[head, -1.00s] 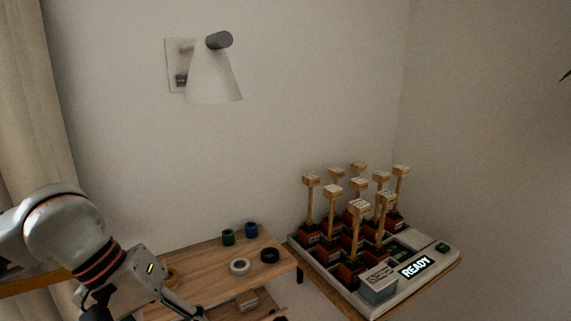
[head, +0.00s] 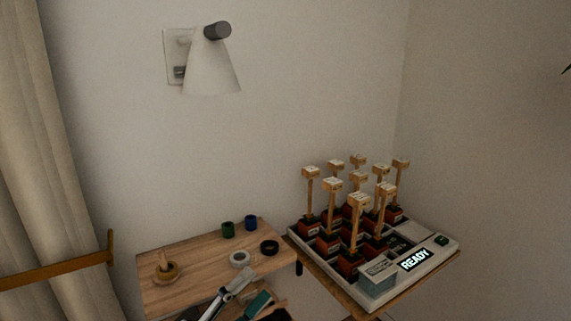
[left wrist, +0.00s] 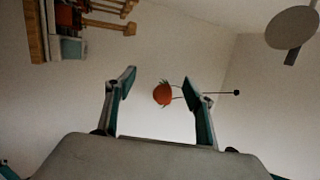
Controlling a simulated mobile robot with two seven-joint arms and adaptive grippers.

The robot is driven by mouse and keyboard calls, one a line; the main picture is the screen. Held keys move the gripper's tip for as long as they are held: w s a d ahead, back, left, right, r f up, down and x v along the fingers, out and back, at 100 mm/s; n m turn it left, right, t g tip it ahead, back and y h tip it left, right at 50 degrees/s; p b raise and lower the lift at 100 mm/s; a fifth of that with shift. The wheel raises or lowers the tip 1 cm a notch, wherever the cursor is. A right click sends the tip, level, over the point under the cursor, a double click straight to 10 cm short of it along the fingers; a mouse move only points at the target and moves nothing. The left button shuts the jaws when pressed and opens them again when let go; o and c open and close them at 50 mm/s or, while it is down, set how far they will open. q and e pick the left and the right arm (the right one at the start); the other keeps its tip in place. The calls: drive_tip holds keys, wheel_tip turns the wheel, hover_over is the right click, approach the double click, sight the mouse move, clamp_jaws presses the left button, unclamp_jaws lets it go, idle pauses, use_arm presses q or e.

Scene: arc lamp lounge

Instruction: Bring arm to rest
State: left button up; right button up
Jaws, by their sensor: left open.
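My left gripper (head: 242,294) is at the bottom of the head view, in front of the wooden shelf (head: 200,262). Its two fingers are spread apart. In the left wrist view the same gripper (left wrist: 158,82) is open with nothing held between its fingers. A small orange thing (left wrist: 162,94) shows between the fingers there, some distance behind them. My right gripper is in neither view.
The shelf holds a mortar with a pestle (head: 166,269), a green roll (head: 228,229), a blue roll (head: 250,222), a white ring (head: 239,259) and a black ring (head: 269,247). A white console (head: 420,268) reading READY carries several upright wooden-handled pieces. A wall lamp (head: 211,68) hangs above.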

use_arm(q)
drive_tip(key=a+f+n+y, duration=0.45)
drive_tip(key=f+n, duration=0.25)
drive_tip(key=f, duration=0.2)
drive_tip(key=a+f+n+y, duration=0.3)
drive_tip(key=f+n+y, duration=0.25)
drive_tip(key=f, duration=0.25)
drive_tip(key=s+a+f+n+g+y, duration=0.1)
drive_tip(key=s+a+f+n+g, duration=0.1)
drive_tip(key=s+f+n, duration=0.3)
drive_tip(key=s+a+f+n+g+y, duration=0.2)
drive_tip(key=s+a+f+n, duration=0.2)
drive_tip(key=s+f, duration=0.4)
wheel_tip(320, 180, down, 7)
drive_tip(key=shift+s+r+n+g, duration=0.2)
drive_tip(key=shift+s+n+g, duration=0.15)
drive_tip(key=shift+n, duration=0.2)
